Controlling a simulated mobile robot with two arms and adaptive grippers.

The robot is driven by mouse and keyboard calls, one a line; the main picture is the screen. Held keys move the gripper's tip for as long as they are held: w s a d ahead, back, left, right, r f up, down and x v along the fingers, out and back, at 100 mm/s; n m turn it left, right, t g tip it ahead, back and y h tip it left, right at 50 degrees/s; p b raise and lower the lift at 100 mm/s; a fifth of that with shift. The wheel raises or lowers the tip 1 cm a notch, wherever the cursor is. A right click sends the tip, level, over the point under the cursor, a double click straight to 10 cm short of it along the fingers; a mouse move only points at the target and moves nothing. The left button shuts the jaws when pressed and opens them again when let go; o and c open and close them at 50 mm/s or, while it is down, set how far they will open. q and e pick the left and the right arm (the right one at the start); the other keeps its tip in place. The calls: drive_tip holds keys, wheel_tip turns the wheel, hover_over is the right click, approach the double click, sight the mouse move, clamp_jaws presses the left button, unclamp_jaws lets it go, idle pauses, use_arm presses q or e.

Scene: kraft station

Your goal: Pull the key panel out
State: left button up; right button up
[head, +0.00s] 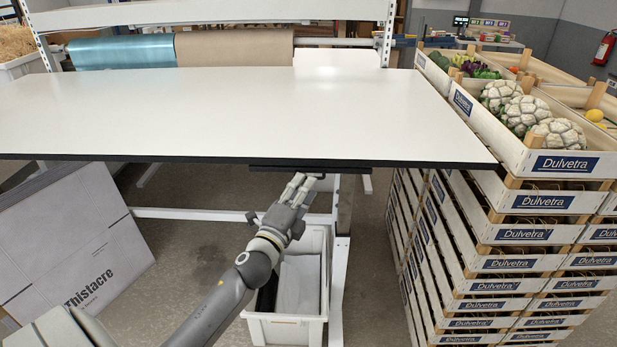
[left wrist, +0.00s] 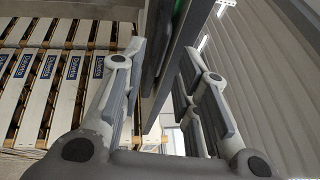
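The key panel (head: 345,169) is a thin dark strip under the front edge of the white table, right of its middle. Most of it is hidden beneath the tabletop. My left gripper (head: 303,181) is just below and in front of the strip, reaching up to it. In the left wrist view, the two fingers of my left gripper (left wrist: 160,55) stand apart on either side of a dark slab edge. The left finger is close to the slab; I cannot tell if either touches it. My right gripper is not in view.
The white table (head: 220,115) has a bare top. A white bin (head: 285,330) stands below my left gripper. Stacked Dulvetra crates (head: 520,235) with cauliflowers stand close at the right. Flat Thistacre cardboard (head: 75,250) leans at the left. Paper rolls (head: 235,50) hang behind.

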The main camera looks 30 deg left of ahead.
use_arm(q)
drive_tip(key=x, duration=0.3)
drive_tip(key=shift+w, duration=0.2)
drive_tip(key=shift+c, duration=0.3)
clamp_jaws()
